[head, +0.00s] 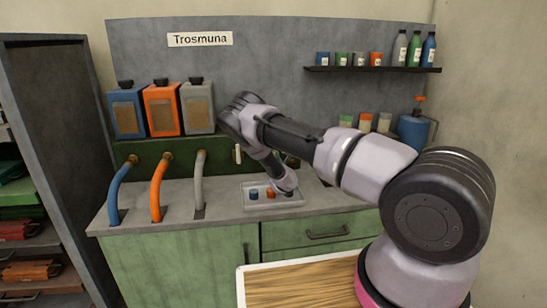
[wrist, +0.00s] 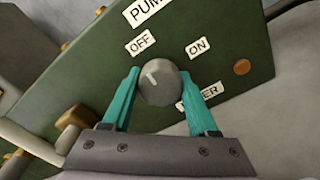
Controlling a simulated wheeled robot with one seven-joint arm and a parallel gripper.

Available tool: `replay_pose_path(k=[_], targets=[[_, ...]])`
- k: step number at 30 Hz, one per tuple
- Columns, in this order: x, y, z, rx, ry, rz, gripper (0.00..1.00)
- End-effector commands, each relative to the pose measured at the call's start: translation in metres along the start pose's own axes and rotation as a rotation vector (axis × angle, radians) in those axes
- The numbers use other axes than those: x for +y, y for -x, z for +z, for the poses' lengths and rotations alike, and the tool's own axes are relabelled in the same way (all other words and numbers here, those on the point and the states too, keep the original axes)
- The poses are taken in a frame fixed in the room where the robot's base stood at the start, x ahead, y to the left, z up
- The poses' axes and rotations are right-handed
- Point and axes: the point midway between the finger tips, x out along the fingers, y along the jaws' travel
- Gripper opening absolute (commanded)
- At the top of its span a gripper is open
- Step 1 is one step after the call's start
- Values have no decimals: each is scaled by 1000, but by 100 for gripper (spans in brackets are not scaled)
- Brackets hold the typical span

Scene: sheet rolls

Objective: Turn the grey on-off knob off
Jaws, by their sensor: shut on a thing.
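The grey on-off knob (wrist: 161,88) sits on a dark green panel (wrist: 100,60) in the wrist view. My gripper (wrist: 160,75) is shut on it, one teal finger against each side. The knob's white mark points up and left, toward the OFF label (wrist: 140,43). The ON label (wrist: 198,47) is up and right of the knob. In the head view my arm hides the knob and my fingers.
A label at the top is cut off by the frame edge, and another is partly behind my right finger. An orange round part (wrist: 242,67) is at the panel's right. In the head view a clear tray (head: 262,206) stands on the grey counter below my arm.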

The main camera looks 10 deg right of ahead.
Motion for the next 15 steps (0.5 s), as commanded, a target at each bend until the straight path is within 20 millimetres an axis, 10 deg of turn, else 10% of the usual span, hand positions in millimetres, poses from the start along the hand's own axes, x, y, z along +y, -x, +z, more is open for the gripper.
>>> replay_pose_path(k=[15], targets=[[-1, 1, -1, 2, 50, -2, 4]])
